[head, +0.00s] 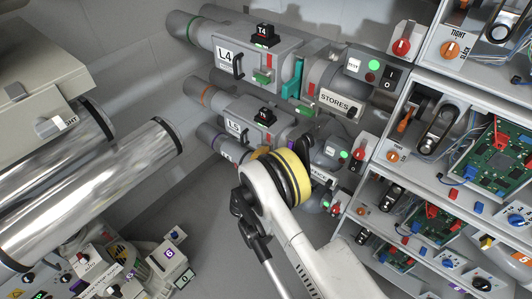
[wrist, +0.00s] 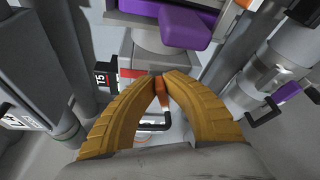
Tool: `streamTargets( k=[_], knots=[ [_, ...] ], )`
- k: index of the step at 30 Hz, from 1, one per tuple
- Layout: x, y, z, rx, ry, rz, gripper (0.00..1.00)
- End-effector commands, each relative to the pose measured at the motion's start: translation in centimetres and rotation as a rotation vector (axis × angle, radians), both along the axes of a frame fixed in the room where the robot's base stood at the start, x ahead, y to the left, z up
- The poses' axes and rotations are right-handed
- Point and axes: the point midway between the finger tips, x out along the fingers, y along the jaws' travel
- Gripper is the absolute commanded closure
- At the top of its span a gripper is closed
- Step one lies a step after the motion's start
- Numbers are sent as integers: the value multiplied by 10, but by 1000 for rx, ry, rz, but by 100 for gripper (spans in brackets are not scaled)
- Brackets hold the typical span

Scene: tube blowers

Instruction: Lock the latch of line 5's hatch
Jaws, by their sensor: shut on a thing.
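Line 5's housing carries an L5 label (head: 234,127) and a black T5 tag (head: 265,115); the tag also shows in the wrist view (wrist: 104,75). My gripper (wrist: 160,77) has its yellow fingers drawn together at the tips. They are shut on a small orange piece (wrist: 161,92), which appears to be the hatch latch. A black hatch handle (wrist: 154,127) lies just beyond it, between the fingers. Whether the latch is locked cannot be told. In the head view, my arm hides the fingertips and the latch.
A purple block (wrist: 186,27) stands close to the fingertips. Line 4's housing (head: 226,57) is above line 5. Shelves with circuit boards (head: 497,146) stand at the right. Large metal tubes (head: 95,195) lie at the left. Grey floor (head: 205,205) shows between.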

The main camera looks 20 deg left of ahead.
Motion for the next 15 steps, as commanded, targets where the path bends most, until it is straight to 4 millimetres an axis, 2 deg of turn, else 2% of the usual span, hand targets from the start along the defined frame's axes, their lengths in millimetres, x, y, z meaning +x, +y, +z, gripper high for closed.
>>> streamTargets(
  k=[9, 10, 12, 15],
  knots=[
    [0, 0, 0, 1, -1, 0, 100],
    [0, 0, 0, 1, -1, 0, 87],
    [0, 0, 0, 1, -1, 0, 67],
    [0, 0, 0, 1, 0, 0, 67]
  ],
)
